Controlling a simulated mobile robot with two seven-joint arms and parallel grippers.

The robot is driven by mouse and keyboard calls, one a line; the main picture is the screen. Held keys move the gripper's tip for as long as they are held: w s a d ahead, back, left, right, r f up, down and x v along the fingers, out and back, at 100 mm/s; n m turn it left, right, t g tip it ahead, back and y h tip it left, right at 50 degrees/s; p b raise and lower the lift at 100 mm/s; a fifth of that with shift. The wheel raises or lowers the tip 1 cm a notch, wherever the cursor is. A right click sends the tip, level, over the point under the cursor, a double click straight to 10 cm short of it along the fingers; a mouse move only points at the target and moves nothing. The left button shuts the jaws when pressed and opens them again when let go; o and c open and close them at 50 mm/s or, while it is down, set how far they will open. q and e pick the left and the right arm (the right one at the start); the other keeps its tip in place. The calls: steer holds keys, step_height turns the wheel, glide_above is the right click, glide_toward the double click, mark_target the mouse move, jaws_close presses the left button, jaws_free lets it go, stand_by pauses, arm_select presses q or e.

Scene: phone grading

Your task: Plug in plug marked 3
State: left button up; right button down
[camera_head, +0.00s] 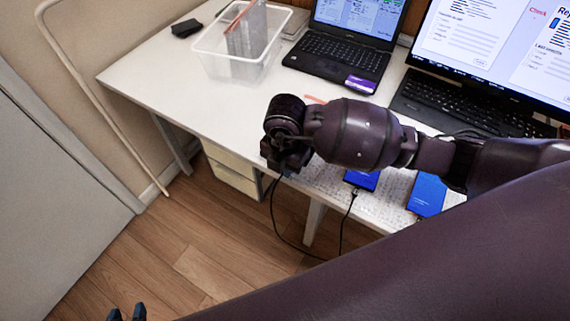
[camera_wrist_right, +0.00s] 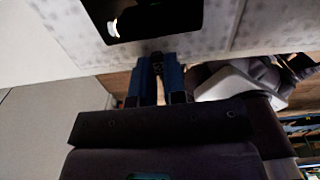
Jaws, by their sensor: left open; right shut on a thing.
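My right gripper (camera_head: 284,166) is at the desk's front edge. In the right wrist view, its blue fingers (camera_wrist_right: 158,72) are shut on a small dark plug (camera_wrist_right: 158,66); no number on it is readable. A thin black cable (camera_head: 273,205) hangs from this gripper below the desk edge. Another black cable (camera_head: 344,222) runs up to a blue phone (camera_head: 362,180). In the right wrist view, a black phone (camera_wrist_right: 165,18) lies on a pale mat (camera_wrist_right: 215,32) just beyond the fingertips. My left gripper (camera_head: 127,313) is open and empty, low over the floor.
A second blue phone (camera_head: 427,194) lies further right. A clear bin (camera_head: 225,66), a laptop (camera_head: 340,55) and a black keyboard (camera_head: 470,112) stand behind. My right arm hides part of the desk.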

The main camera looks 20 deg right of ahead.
arm_select(q)
steer(key=shift+w+r, duration=0.1)
steer(key=shift+r, duration=0.25)
arm_select(e)
steer(key=shift+w+d, duration=0.15)
stand_by(0.8)
arm_select(q)
steer(key=shift+w+d+r+p, duration=0.1)
steer(key=shift+w+r+p, duration=0.1)
steer(key=shift+r+p, duration=0.3)
arm_select(e)
steer(key=shift+w+d, duration=0.1)
steer(key=shift+d, duration=0.05)
arm_select(q)
steer(key=shift+a, duration=0.2)
stand_by(0.6)
steer(key=shift+w+d+r+t, duration=0.2)
steer(key=shift+r+t, duration=0.1)
steer(key=shift+r, duration=0.05)
stand_by(0.3)
steer(key=shift+a+r+p, duration=0.15)
steer(key=shift+a+p, duration=0.05)
steer(key=shift+p, duration=0.15)
arm_select(e)
steer(key=shift+d, duration=0.1)
stand_by(0.4)
arm_select(q)
steer(key=shift+w+d+r, duration=0.1)
steer(key=shift+d+r, duration=0.1)
steer(key=shift+r, duration=0.05)
